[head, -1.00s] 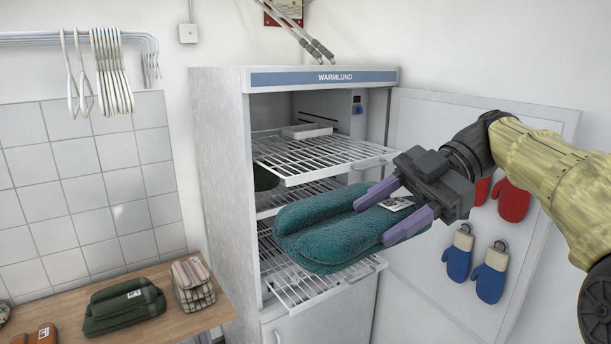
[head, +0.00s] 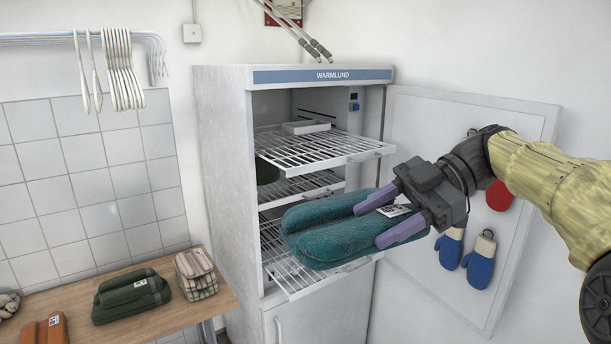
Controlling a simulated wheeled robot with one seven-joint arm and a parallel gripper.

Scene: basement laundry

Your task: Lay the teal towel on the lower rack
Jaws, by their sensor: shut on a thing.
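The teal towel (head: 325,238) is a thick folded roll with a white label. My gripper (head: 388,217) is shut on its right end, with purple fingers on either side, and holds it level in front of the open cabinet. The lower rack (head: 287,283) is a white wire shelf pulled partly out. The towel hides much of it, and I cannot tell how far above the rack it hangs. The upper rack (head: 325,150) is also pulled out, above the towel, with a white tray (head: 306,127) at its back.
A middle rack (head: 300,188) sits inside the cabinet (head: 225,180), with a dark green item (head: 267,171) on it. The open door (head: 410,130) with hanging mitts (head: 480,262) stands at right. A wooden counter (head: 222,298) at left holds a green towel (head: 130,296) and a striped bundle (head: 196,275).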

